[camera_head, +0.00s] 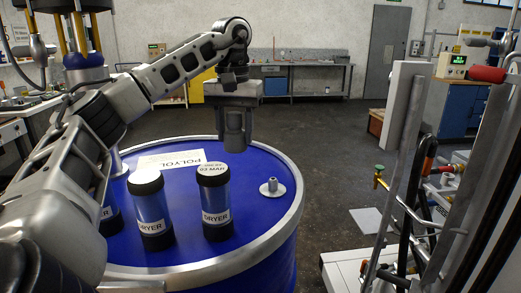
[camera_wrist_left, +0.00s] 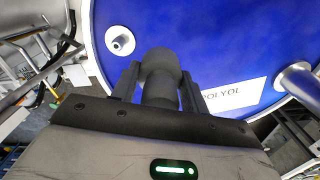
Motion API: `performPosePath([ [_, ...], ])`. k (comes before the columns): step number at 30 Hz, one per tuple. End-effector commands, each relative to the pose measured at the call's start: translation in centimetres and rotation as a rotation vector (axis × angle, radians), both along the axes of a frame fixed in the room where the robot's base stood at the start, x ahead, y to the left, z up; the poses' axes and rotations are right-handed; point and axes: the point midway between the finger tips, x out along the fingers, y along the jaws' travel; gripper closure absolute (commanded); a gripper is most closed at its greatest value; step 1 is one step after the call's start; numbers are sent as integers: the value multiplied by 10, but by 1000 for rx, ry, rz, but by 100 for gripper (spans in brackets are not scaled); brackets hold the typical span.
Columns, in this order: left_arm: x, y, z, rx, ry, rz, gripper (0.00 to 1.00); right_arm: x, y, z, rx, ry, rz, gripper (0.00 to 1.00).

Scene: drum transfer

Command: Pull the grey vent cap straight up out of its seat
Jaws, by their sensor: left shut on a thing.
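My left gripper (camera_head: 236,122) hangs above the far part of the blue drum (camera_head: 232,255) and points down. It is shut on the dark grey vent cap (camera_head: 234,143). In the left wrist view the cap (camera_wrist_left: 159,65) sits between the two fingers of the gripper (camera_wrist_left: 160,92), its wide round end beyond the fingertips. A silver flanged port (camera_head: 272,188) stands on the drum lid, apart from the cap; the wrist view also shows this port (camera_wrist_left: 120,40), with an open hole. The cap's lower end seems clear of the lid, but the exact gap is unclear.
Two blue DRYER canisters (camera_head: 153,213) (camera_head: 215,205) stand upright on the near lid, with another partly hidden behind my arm. A white POLYOL label (camera_head: 172,158) lies on the lid. Grey uprights (camera_head: 398,145) with hoses stand right of the drum. The floor behind is clear.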

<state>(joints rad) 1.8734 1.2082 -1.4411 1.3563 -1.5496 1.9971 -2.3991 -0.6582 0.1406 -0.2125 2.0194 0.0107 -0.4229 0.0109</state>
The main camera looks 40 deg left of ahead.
Motion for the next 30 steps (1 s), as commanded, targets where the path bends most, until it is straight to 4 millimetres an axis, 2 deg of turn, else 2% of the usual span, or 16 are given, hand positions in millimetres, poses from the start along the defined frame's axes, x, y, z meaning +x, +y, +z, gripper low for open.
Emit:
performPosePath([
  [4, -20, 20, 19, 1, -3, 3, 78, 0, 0, 17, -1, -4, 0, 100],
  [10, -35, 35, 26, 1, -2, 1, 78, -3, -3, 18, -11, 1, -2, 100],
  [14, -39, 38, 33, 1, 0, -1, 78, -6, -7, 18, -19, 17, -6, 100],
  [20, -40, 39, 45, 1, -1, -1, 78, -4, -9, 31, -21, 15, -9, 100],
  [30, -39, 39, 56, 1, -4, -1, 78, -1, -7, 29, -17, 7, -11, 100],
])
